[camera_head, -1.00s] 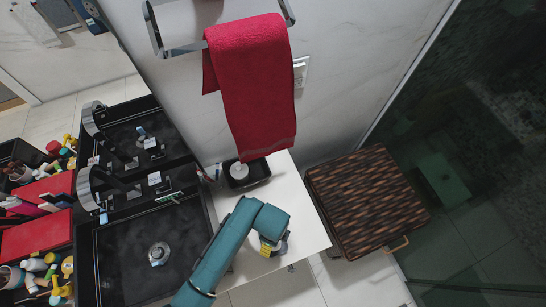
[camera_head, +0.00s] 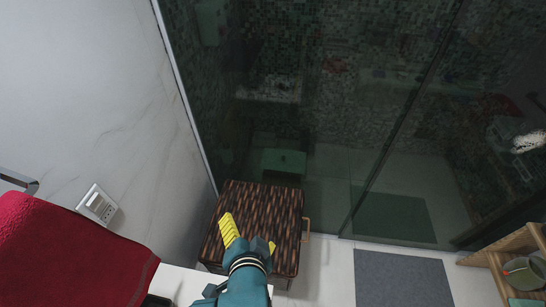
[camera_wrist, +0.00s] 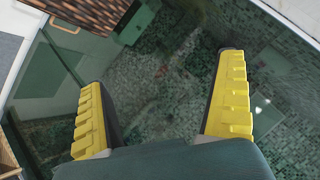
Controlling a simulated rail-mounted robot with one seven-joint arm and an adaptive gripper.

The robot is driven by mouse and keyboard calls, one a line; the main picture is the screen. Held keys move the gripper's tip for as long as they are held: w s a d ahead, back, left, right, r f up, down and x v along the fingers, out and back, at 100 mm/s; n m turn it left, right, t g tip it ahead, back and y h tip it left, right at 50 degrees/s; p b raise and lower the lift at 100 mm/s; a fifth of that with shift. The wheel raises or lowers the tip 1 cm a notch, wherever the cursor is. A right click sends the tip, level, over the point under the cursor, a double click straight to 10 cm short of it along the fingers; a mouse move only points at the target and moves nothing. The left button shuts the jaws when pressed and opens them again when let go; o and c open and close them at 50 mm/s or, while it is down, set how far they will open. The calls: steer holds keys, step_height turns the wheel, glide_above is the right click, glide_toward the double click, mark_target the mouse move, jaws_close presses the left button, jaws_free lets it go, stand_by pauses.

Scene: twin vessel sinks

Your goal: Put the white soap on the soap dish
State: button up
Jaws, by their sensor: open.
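My gripper (camera_head: 250,238) is at the lower middle of the head view, over the brown woven hamper. In the wrist view its two yellow fingers (camera_wrist: 160,75) are spread wide with nothing between them. No white soap can be made out in either current view. A dark edge (camera_head: 155,301) at the bottom of the head view, on the white counter, may be part of the black dish; too little shows to tell.
The brown woven hamper (camera_head: 258,205) stands against the wall beside the dark glass shower. A red towel (camera_head: 60,255) hangs at lower left, partly over the white counter (camera_head: 182,284). A grey mat (camera_head: 400,278) and wooden shelf (camera_head: 510,258) are at right.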

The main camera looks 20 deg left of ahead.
steer(key=w+d+r+n+t+h, duration=0.1)
steer(key=w+d+r+t, duration=0.15)
steer(key=d+r, duration=0.45)
steer(key=w+d+r+n+t, duration=0.1)
steer(key=d+r+t, duration=0.25)
steer(key=r, duration=0.75)
steer(key=s+d+r+n+t+h, duration=0.1)
steer(key=s+d+r+t, duration=0.2)
steer(key=r, duration=0.5)
steer(key=s+d+r+n+t+h, duration=0.1)
steer(key=s+d+r+t+h, duration=0.1)
steer(key=d+r, duration=0.3)
step_height(320, 180, up, 3)
steer(key=shift+s+d+r+t+h, duration=0.1)
steer(key=shift+s+d+t+h, duration=0.3)
steer(key=shift+t, duration=0.4)
steer(key=shift+s+y, duration=0.1)
steer(key=shift+y, duration=0.2)
step_height(320, 180, up, 16)
steer(key=p, duration=1.6)
